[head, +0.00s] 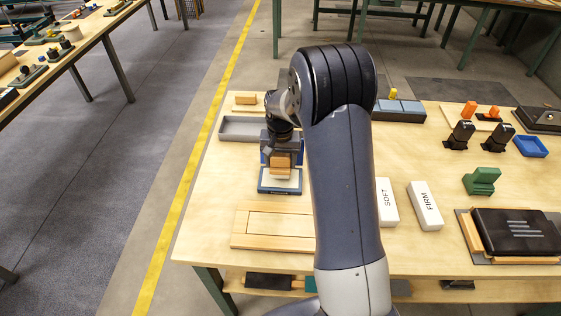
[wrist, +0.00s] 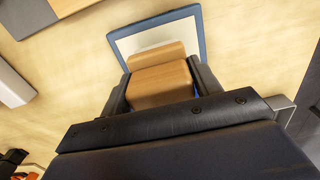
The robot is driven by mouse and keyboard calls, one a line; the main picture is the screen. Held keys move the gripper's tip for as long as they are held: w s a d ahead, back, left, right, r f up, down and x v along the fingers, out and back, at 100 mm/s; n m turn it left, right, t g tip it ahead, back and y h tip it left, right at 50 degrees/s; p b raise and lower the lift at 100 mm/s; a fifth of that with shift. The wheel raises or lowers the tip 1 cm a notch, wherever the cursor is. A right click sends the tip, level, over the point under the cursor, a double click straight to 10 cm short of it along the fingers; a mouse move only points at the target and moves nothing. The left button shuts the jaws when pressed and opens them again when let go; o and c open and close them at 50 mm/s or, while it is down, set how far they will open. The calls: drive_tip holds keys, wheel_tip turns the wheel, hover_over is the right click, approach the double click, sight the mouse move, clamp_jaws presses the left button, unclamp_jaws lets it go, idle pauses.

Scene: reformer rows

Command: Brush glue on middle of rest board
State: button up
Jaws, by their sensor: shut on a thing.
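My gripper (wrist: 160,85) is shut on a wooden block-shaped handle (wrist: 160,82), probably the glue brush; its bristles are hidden. The handle also shows in the head view (head: 281,168). It is over a blue-rimmed tray (head: 280,190) with a pale, cream inside, which also shows in the wrist view (wrist: 201,30). I cannot tell whether the brush touches the tray's inside. A pale wooden board (head: 275,226) with a rectangle marked out in its middle, likely the rest board, lies flat nearer the table's front edge, apart from my gripper.
A grey shallow tray (head: 240,128) and a small wooden block on a board (head: 246,99) are behind. White pads marked SOFT (head: 386,202) and FIRM (head: 426,205) lie to the right, with a green block (head: 482,181) and black pad (head: 518,233) beyond. My arm hides the table's middle.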

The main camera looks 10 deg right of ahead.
drive_tip(key=shift+r+p, duration=1.4)
drive_tip(key=shift+r, duration=1.05)
